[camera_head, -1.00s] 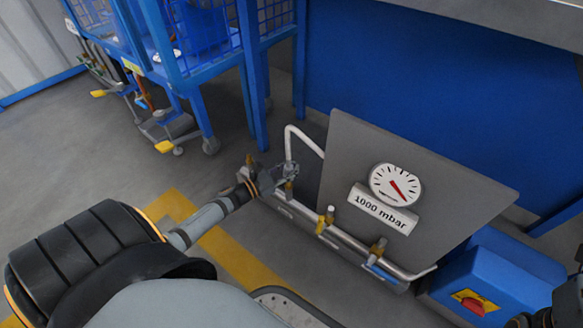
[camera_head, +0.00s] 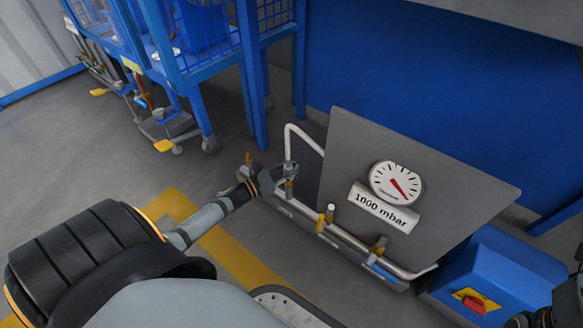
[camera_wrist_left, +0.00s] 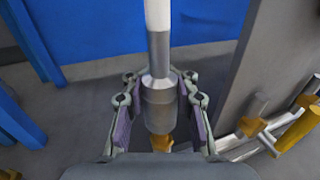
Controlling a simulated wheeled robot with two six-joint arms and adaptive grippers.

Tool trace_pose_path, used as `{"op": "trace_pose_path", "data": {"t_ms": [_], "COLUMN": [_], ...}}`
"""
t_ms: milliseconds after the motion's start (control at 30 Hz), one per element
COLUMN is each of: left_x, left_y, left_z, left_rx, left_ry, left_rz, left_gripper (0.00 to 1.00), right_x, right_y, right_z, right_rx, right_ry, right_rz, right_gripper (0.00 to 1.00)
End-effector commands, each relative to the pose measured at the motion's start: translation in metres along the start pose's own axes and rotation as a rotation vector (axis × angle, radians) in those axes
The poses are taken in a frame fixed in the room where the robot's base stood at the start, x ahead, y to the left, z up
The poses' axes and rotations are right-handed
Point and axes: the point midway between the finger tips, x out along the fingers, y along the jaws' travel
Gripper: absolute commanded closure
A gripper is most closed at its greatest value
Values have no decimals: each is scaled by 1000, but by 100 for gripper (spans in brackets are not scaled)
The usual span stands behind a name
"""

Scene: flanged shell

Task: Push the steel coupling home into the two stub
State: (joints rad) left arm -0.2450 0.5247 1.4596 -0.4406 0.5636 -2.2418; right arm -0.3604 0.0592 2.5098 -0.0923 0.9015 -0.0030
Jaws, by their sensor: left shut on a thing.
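My left gripper (camera_head: 276,180) reaches the left end of the pipe rail, beside the grey gauge panel. In the left wrist view its two fingers (camera_wrist_left: 160,106) are closed around the steel coupling (camera_wrist_left: 159,98), one on each side. The coupling is a grey cylinder with a tapered neck, and a white-grey line leaves its top. It also shows small in the head view (camera_head: 290,168). A brass part (camera_wrist_left: 161,143) shows just below the coupling; the gripper body hides what lies beneath it. I cannot tell how deep the coupling sits on a stub.
A panel (camera_head: 450,180) carries a round gauge (camera_head: 396,183) and a "1000 mbar" label. Brass-handled valves (camera_head: 326,220) stand along the rail. A blue box (camera_head: 500,270) with a red switch is at the right.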

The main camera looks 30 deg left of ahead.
Motion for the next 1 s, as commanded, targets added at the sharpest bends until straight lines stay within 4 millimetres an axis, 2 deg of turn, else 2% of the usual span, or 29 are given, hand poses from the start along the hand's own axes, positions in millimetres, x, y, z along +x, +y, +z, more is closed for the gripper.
{"op": "trace_pose_path", "data": {"t_ms": [1000], "left_x": [0], "left_y": [0], "left_z": [-26], "left_rx": [0], "left_ry": [-2], "left_rz": [-1], "left_gripper": [100], "right_x": [-23], "right_y": [-3], "right_z": [2], "right_rx": [0], "right_ry": [-1], "right_rz": [-1], "right_gripper": [100]}}
